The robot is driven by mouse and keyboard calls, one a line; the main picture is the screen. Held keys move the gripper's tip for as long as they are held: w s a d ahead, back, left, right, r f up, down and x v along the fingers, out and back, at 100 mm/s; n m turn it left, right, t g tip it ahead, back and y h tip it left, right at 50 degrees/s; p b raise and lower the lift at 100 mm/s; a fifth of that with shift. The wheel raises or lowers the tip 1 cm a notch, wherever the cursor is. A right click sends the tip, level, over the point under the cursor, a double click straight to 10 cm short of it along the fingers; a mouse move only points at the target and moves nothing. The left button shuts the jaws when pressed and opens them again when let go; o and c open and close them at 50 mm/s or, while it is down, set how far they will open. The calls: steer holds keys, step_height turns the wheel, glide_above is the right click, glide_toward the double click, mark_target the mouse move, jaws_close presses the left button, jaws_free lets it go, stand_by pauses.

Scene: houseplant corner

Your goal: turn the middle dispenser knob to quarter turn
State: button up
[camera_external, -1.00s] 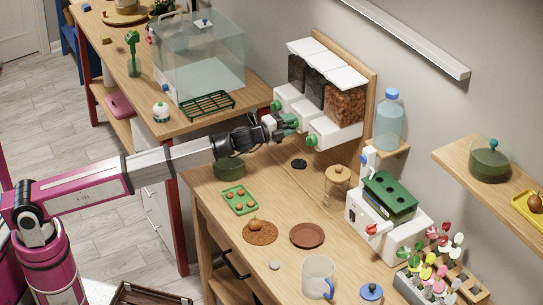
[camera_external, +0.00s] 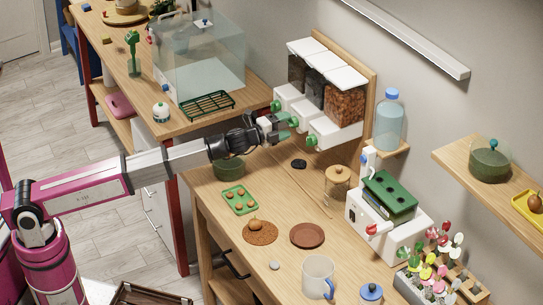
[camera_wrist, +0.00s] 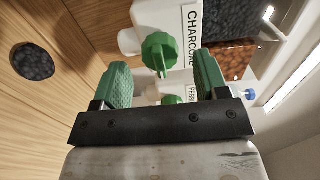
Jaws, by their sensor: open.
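The dispenser row (camera_external: 297,103) hangs on the wall, with three white-lidded bins. The middle knob (camera_external: 294,121) is green and sits on the white front of its dispenser. In the wrist view, the large green knob (camera_wrist: 159,50) is beside the CHARCOAL label, its pointer ridge towards the bottom of the picture. My gripper (camera_external: 278,125) is open in front of the middle knob. In the wrist view my green fingers (camera_wrist: 163,78) stand apart, with the knob beyond their tips; no contact shows. The right knob (camera_external: 311,140) also shows in the wrist view (camera_wrist: 172,99).
The left knob (camera_external: 276,106) is close by. Below are a dark round disc (camera_external: 299,164), a green pot (camera_external: 229,168) and a cork-lidded jar (camera_external: 338,182). A water bottle (camera_external: 389,120) stands right of the dispensers. A glass tank (camera_external: 200,60) is at the back left.

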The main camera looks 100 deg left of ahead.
steer(key=v, duration=0.9)
steer(key=w+d+f+m+g+h, duration=0.1)
steer(key=d+f+h, duration=0.35)
steer(key=d, duration=0.95)
steer(key=w+d+f+m+h, duration=0.2)
steer(key=d+f+h, duration=0.3)
steer(key=d, duration=0.9)
steer(key=w+d+f+m+g+h, duration=0.1)
steer(key=d+f+h, duration=0.35)
steer(key=d, duration=0.95)
steer(key=s+f+n+g, duration=0.3)
steer(key=s+f, duration=0.4)
steer(key=f, duration=0.4)
steer(key=s+f+n+g, duration=0.4)
steer(key=s+f, duration=0.4)
steer(key=f, duration=0.4)
steer(key=s+f+n+g+y, duration=0.1)
steer(key=s+f+n+g, duration=0.2)
steer(key=s+f+n, duration=0.3)
step_height(320, 180, down, 5)
steer(key=shift+s+d+f+g, duration=0.2)
steer(key=shift+s+d+g, duration=0.15)
steer(key=shift+s, duration=0.7)
